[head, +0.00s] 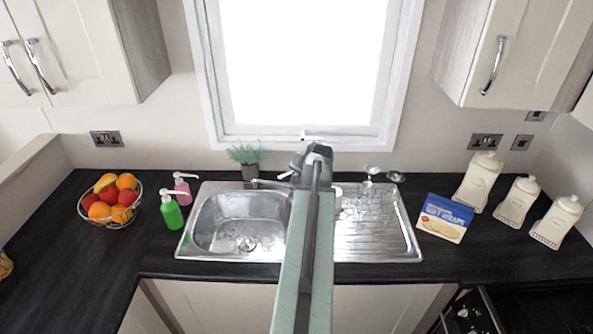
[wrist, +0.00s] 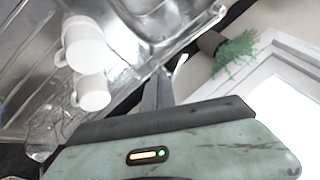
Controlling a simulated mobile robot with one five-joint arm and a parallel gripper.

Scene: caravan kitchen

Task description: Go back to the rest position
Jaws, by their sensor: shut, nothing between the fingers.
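My arm reaches out over the sink (head: 240,218) in the head view, and its dark end hides part of the drainer behind it. My gripper shows in the wrist view (wrist: 158,88) with its dark fingers together and nothing seen between them. Two white mugs (wrist: 84,42) (wrist: 93,92) stand on the metal drainer to the left of the fingers in the wrist view, apart from them. In the head view my arm mostly hides the mugs.
Clear glasses (head: 373,170) stand at the drainer's back. A potted plant (head: 248,160) is behind the sink. Left are soap bottles (head: 170,212) (head: 181,189) and a fruit bowl (head: 112,213). Right are a blue box (head: 443,219) and white canisters (head: 477,182). Cupboards (head: 515,50) hang above.

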